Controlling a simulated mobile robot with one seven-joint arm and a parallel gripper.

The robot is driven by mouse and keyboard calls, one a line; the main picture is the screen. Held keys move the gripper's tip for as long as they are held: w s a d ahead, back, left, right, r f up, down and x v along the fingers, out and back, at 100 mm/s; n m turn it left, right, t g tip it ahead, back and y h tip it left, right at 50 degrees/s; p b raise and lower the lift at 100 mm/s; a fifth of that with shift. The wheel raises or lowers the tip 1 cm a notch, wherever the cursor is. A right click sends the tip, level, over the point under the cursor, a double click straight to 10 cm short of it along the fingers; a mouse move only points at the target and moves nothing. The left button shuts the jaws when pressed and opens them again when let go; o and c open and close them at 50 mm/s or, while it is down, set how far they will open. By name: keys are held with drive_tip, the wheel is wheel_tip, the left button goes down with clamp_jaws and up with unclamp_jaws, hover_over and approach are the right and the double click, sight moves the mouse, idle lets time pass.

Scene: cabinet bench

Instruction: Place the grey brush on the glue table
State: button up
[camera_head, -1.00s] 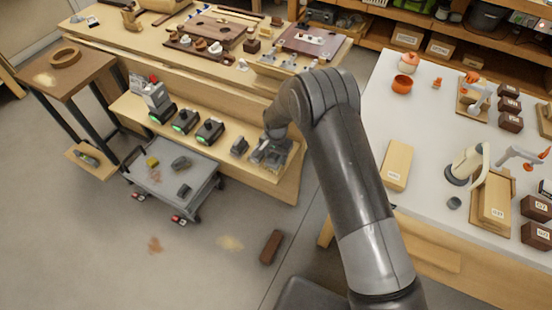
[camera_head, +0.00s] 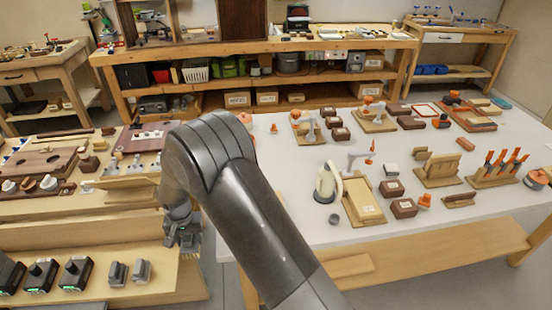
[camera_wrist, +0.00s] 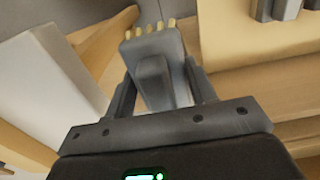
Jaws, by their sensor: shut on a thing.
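The grey brush (camera_wrist: 154,68) is held in my gripper (camera_wrist: 160,88), between its two fingers in the wrist view. It has a grey body with pale yellow bristle tufts along its far edge. In the head view my gripper (camera_head: 184,238) hangs off the right end of the wooden bench, left of the white-topped table (camera_head: 300,225); the brush is hard to make out there. The white-topped table carries orange-capped items, stands and brown boxes, and may be the glue table. The brush is clear of its top.
Two grey blocks (camera_head: 128,272) and several black devices (camera_head: 72,274) stand on the bench's low shelf. On the white table's near side are a cream bottle (camera_head: 326,184), a wooden box (camera_head: 362,203) and a small grey cup (camera_head: 334,219). Its near left corner looks clear.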

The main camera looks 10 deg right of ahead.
wheel_tip(320, 180, up, 20)
drive_tip(key=w+d, duration=0.8)
drive_tip(key=w, duration=0.3)
drive_tip(key=w+d, duration=0.5)
drive_tip(key=d, duration=0.7)
drive_tip(key=w+d, duration=0.6)
drive_tip(key=d, duration=0.6)
drive_tip(key=w+d, duration=0.5)
drive_tip(key=d, duration=0.7)
drive_tip(key=shift+d+f, duration=0.15)
drive_tip(key=shift+f, duration=3.55)
drive_tip(key=shift+d+f, duration=0.1)
drive_tip(key=shift+f, duration=3.6)
drive_tip(key=shift+f, duration=0.15)
